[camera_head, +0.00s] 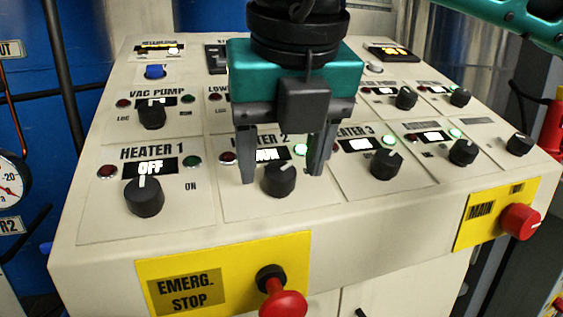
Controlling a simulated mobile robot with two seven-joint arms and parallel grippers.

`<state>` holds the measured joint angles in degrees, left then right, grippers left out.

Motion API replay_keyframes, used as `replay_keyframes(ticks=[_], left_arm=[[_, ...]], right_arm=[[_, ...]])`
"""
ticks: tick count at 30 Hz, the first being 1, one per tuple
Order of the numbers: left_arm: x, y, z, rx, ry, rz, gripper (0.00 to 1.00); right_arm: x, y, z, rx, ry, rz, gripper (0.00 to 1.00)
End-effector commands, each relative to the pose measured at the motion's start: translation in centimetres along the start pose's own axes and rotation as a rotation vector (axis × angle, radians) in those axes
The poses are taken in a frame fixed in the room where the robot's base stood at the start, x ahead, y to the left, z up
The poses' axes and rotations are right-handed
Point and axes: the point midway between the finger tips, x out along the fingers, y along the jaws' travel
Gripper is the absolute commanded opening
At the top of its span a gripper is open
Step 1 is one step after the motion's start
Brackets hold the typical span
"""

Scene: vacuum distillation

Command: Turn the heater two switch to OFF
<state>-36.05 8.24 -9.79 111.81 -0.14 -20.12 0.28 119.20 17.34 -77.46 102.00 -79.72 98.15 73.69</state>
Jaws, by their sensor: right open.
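The heater two switch is a round black knob (279,180) on the sloped cream control panel (105,215). My right gripper (283,177) is open above the panel, its two dark fingers pointing down, one on each side of this knob. There is a visible gap on each side, and I cannot tell how far down the fingertips reach. The HEATER 2 display (268,156) is lit but partly hidden by the gripper. A green light (300,150) beside it glows, and the red light (228,158) is dim. My left gripper is not in view.
The HEATER 1 knob (144,196) is to the left, with its display reading OFF. The HEATER 3 knob (385,164) is close on the right. A red emergency stop button (283,301) sticks out on the front face below. Another red button (520,220) is at right.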

Motion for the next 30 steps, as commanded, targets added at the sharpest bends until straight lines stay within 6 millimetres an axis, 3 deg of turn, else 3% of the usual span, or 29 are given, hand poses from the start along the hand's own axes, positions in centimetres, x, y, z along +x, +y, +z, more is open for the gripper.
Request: replay_keyframes(ticks=[6, 14, 30], left_arm=[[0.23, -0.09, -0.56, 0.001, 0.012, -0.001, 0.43], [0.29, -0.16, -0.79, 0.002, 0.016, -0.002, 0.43], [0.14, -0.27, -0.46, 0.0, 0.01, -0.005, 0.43]], right_arm=[[1.34, -0.02, 0.01, 0.001, 0.0, 0.001, 0.62], [1.37, -0.02, 0.01, 0.001, 0.0, 0.001, 0.61], [1.33, -0.02, 0.01, 0.0, 0.0, 0.0, 0.1]])
